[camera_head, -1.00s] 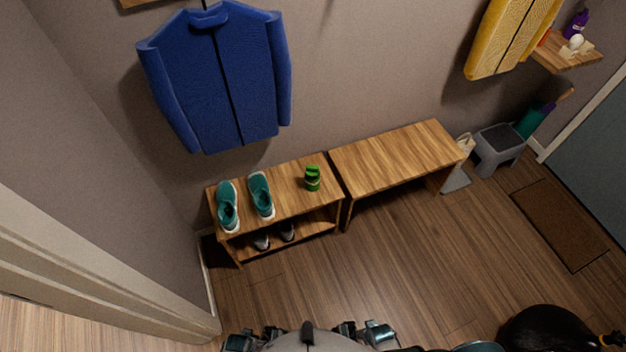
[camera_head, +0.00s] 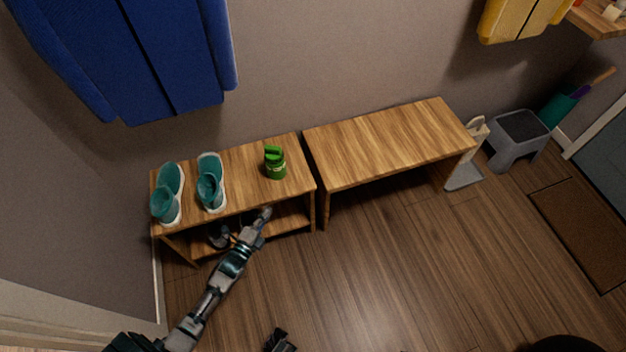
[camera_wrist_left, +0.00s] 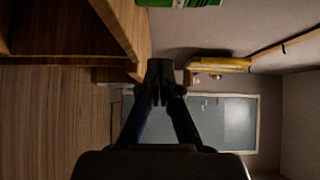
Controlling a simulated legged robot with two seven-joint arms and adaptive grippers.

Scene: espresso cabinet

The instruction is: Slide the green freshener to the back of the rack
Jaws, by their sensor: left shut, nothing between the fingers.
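The green freshener (camera_head: 275,163) stands upright on the top board of the wooden rack (camera_head: 242,165), near its right end. Its green side also shows at the top edge of the left wrist view (camera_wrist_left: 180,3). My left gripper (camera_head: 265,213) is at the front edge of the rack, in front of the freshener and apart from it. Its fingers (camera_wrist_left: 160,70) are together and empty in the left wrist view. A dark piece at the bottom of the head view (camera_head: 280,342) looks like my right gripper; its fingers are too unclear to judge.
Two teal shoes (camera_head: 168,193) (camera_head: 211,182) stand left of the freshener on the rack. Dark shoes on the lower shelf are partly hidden by my left arm. A bare wooden bench (camera_head: 390,142) stands to the right. A blue jacket (camera_head: 130,55) hangs above.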

